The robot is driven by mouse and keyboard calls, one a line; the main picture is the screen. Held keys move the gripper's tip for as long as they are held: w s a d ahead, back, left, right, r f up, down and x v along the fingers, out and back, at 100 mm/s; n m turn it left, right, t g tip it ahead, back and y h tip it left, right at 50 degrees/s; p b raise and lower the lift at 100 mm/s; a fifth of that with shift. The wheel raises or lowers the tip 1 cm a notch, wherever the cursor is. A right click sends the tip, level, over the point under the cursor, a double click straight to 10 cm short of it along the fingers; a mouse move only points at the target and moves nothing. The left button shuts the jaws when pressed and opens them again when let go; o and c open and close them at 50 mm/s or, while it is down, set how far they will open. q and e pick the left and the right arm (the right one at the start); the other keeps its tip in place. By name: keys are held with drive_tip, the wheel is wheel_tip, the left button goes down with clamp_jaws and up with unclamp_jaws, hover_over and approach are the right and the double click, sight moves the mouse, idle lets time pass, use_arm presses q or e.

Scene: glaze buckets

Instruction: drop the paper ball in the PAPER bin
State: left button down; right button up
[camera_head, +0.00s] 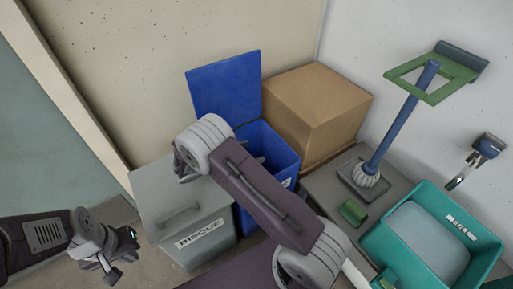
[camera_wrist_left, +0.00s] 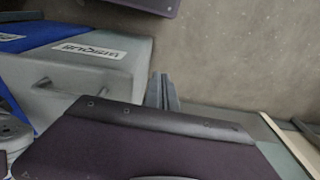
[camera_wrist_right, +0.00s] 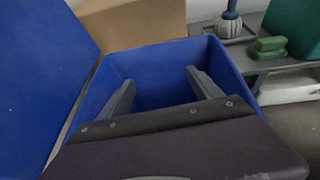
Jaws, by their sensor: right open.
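No paper ball can be made out in any view. A blue bin (camera_head: 282,150) with its lid (camera_head: 226,85) raised stands behind my right arm; its white label is mostly hidden, so I cannot read it. In the right wrist view, my right gripper (camera_wrist_right: 162,92) is open and empty, its fingers over the mouth of the blue bin (camera_wrist_right: 150,62).
A grey lidded bin (camera_head: 190,240) labelled BISQUE stands left of the blue bin. A cardboard box (camera_head: 318,105) is behind it. To the right are a brush (camera_head: 366,175), a green block (camera_head: 353,212) and a teal tub (camera_head: 480,240). Floor (camera_wrist_left: 230,60) is clear beside the grey bin.

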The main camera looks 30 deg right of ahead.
use_arm(q)
wheel_tip(320, 180, up, 3)
drive_tip(key=shift+f+p, duration=0.1)
drive_tip(key=shift+p, duration=0.75)
use_arm(e)
drive_tip(key=v, duration=0.5)
drive_tip(key=shift+a+r, duration=0.1)
drive_tip(key=shift+a, duration=0.1)
